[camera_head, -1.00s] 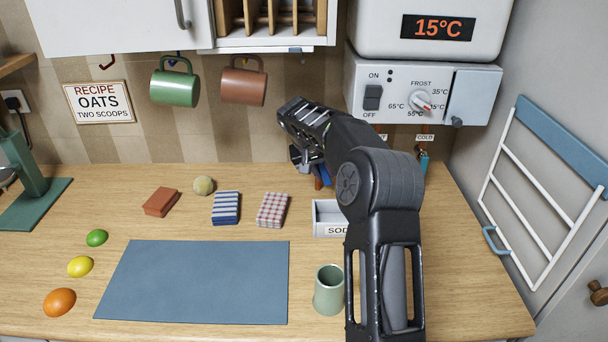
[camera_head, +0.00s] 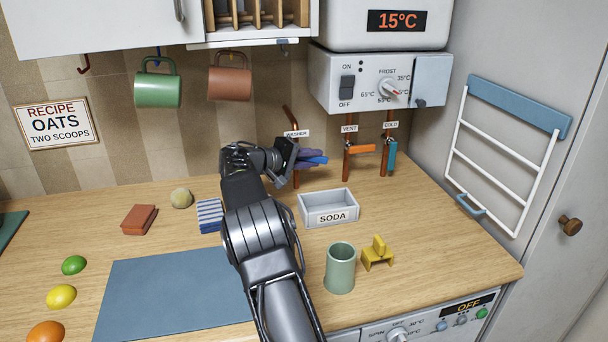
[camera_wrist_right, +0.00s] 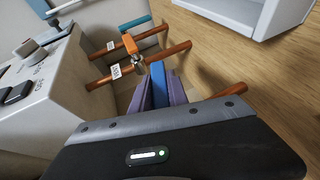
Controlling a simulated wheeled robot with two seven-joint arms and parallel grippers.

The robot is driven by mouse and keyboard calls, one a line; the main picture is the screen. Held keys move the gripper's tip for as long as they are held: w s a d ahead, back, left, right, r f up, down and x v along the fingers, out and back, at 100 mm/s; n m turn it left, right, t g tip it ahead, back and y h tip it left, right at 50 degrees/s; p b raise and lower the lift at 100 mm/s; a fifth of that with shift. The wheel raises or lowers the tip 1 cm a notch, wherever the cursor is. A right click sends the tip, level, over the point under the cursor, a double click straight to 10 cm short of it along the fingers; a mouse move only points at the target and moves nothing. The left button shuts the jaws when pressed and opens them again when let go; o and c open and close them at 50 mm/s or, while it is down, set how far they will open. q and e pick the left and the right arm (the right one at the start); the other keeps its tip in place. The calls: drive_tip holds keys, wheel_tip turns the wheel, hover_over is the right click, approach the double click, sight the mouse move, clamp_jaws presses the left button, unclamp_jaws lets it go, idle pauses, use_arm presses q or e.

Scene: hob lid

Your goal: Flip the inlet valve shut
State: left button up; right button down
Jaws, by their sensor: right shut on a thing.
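The blue lever (camera_head: 316,160) of the valve on the copper pipe labelled WASHER sticks out sideways to the right, across the pipe (camera_head: 296,180). My right gripper (camera_head: 308,157) has its purple fingers shut on this lever. In the right wrist view the blue lever (camera_wrist_right: 158,84) shows between the two purple fingers (camera_wrist_right: 160,92). The gripper covers the valve body. My left gripper is not in view.
The vent pipe's orange lever (camera_head: 361,148) lies crosswise; the cold pipe's teal lever (camera_head: 392,158) hangs along its pipe. The boiler panel (camera_head: 365,82) hangs above.

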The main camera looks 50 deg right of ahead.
drive_tip(key=h+b, duration=0.2)
drive_tip(key=shift+r+n+g+b, duration=0.1)
drive_tip(key=shift+n+g+b, duration=0.2)
drive_tip(key=shift+b, duration=0.1)
drive_tip(key=shift+r+n+h+b, duration=0.3)
drive_tip(key=shift+r+h+b, duration=0.15)
drive_tip(key=shift+h+b, duration=0.2)
drive_tip(key=c, duration=1.3)
unclamp_jaws()
drive_tip(key=shift+g, duration=0.3)
drive_tip(key=b+v, duration=0.1)
drive_tip(key=v, duration=0.6)
drive_tip(key=shift+a, duration=0.3)
